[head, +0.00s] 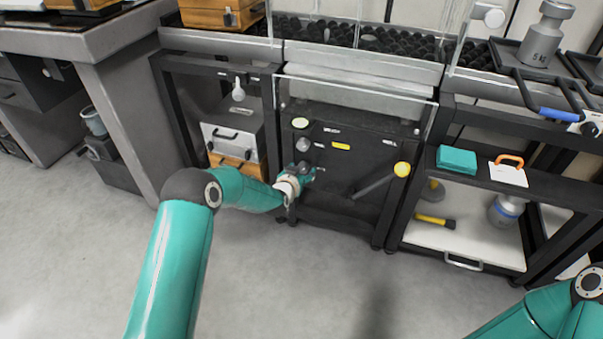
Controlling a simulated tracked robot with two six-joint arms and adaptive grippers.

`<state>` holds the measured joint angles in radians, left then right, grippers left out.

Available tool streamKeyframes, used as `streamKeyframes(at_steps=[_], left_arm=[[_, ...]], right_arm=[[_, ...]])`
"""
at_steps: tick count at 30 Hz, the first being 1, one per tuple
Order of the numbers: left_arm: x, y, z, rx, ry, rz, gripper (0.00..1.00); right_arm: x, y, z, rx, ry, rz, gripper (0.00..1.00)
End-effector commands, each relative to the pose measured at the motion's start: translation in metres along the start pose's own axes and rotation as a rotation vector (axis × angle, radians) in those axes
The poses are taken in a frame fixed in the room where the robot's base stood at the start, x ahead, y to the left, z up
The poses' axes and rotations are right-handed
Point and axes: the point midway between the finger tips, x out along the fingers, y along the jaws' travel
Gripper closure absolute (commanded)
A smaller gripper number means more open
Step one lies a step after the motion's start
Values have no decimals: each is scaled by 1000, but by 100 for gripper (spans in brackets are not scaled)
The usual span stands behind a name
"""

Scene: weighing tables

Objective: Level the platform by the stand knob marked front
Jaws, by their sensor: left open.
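The dark stand panel (345,205) fills the middle of the head view, below a clear-walled bench top. A pale round knob (300,123) sits at its upper left, and a grey knob (303,145) sits just below. Small white labels and a yellow label (341,146) are too small to read, so I cannot tell which knob is marked front. My left gripper (307,173) is open at the panel's left part, just below the grey knob. It hides what lies behind it; contact cannot be told. My right arm shows at the lower right, its gripper out of view.
A lever with a yellow end (402,169) sticks out at the panel's right. A right-hand shelf holds a teal box (457,160), an orange-handled item (509,165) and, lower, a yellow-handled tool (435,221). A grey weight (546,35) stands above. The floor in front is clear.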

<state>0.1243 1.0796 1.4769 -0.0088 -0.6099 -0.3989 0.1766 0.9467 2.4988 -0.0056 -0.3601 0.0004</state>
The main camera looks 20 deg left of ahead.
Motion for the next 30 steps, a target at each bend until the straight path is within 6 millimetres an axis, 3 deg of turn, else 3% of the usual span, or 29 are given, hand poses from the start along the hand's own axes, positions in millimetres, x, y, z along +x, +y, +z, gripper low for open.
streamKeyframes(at_steps=[7, 18, 30], left_arm=[[0, 0, 0, 0, 0, 0, 39], [0, 0, 0, 1, 0, 0, 98], [0, 1, -1, 78, 0, -31, 98]], right_arm=[[0, 0, 0, 0, 0, 0, 60], [0, 0, 0, 0, 0, 0, 60], [-6, -2, 0, 0, 0, 0, 60]])
